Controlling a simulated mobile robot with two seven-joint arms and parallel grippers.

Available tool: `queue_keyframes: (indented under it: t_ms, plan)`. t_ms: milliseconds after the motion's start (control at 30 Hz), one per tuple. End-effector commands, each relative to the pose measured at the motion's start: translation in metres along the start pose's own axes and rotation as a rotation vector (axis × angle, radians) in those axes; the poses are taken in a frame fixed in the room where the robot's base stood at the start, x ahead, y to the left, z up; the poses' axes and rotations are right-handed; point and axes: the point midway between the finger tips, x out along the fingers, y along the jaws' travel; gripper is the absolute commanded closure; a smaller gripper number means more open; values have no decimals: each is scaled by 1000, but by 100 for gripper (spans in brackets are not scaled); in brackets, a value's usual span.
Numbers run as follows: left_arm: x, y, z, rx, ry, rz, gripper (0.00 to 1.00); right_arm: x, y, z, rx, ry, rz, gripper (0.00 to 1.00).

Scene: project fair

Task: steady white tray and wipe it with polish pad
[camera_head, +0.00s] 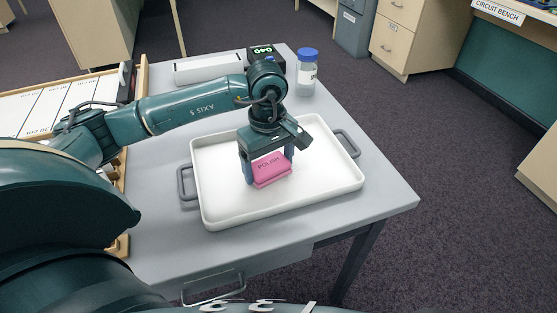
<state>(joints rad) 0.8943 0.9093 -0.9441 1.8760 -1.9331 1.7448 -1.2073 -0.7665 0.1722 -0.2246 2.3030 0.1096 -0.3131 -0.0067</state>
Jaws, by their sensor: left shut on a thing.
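The white tray (325,192) lies flat on the grey table, with a grey handle at its left end and another at its right end. The pink polish pad (271,170), marked POLISH, is inside the tray, left of its middle. My left gripper (268,168) points down over the tray and is shut on the pad, one finger on each side of it. Whether the pad's underside touches the tray floor is hard to tell. My right gripper is not in view, and nothing visible holds the tray's handles.
A jar with a blue lid (306,72) stands behind the tray, next to a black box with a green display (264,52) and a long white block (208,68). A wood-framed board (40,106) lies at the left. The table's right front corner is clear.

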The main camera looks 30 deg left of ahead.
Motion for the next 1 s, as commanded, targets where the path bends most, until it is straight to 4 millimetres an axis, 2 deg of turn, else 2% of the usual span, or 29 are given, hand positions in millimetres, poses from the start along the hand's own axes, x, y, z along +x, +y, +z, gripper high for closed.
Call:
queue_keyframes:
  t_ms: [33,367,700,1000]
  plan:
    - [0,-3,-1,0,0,0,37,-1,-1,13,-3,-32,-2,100]
    - [4,-1,-4,0,0,2,37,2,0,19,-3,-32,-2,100]
    - [4,23,4,1,-1,2,37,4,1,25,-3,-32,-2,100]
    - [4,34,7,1,-1,1,37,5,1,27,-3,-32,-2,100]
